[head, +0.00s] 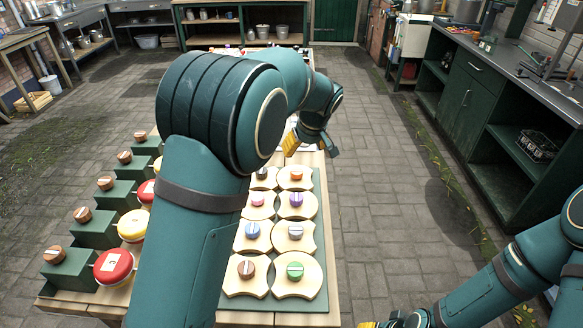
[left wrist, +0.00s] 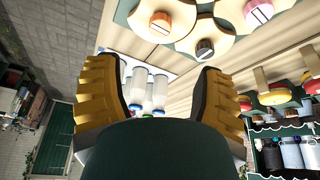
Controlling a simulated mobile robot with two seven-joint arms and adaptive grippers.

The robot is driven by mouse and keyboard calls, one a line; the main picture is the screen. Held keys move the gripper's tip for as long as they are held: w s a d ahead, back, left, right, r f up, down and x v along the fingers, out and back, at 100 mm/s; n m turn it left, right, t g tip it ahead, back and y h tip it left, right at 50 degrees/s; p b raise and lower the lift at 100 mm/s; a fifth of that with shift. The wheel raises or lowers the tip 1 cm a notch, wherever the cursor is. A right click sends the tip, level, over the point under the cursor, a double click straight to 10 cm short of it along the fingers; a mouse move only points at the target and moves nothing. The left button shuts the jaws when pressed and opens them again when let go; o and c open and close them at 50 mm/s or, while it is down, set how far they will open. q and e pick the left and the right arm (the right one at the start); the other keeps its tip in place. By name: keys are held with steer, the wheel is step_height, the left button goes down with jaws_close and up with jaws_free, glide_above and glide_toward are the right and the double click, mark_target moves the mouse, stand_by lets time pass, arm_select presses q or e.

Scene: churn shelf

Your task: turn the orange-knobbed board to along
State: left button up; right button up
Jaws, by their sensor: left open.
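The orange-knobbed board (head: 305,183) is a pale wooden piece with curved-in sides, at the far right of the green base plate (head: 322,230). Its orange knob shows at the top of the left wrist view (left wrist: 160,23), with a pale mark on it. My left gripper (head: 303,143) is open and empty, just beyond this board and apart from it. Its yellow-padded fingers spread wide in the left wrist view (left wrist: 155,88). My arm hides part of the neighbouring boards. My right gripper (head: 384,322) is at the bottom edge, mostly cut off.
A board with a dark knob (head: 261,174) sits beside it, and one with a purple knob (head: 296,199) is nearer. White bottles (left wrist: 155,90) stand beyond the boards. The paved floor on the right is clear.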

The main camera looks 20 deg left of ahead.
mark_target(297, 171)
arm_select(q)
steer(key=b+x, duration=0.2)
steer(key=x, duration=1.1)
steer(key=shift+f, duration=0.3)
jaws_close()
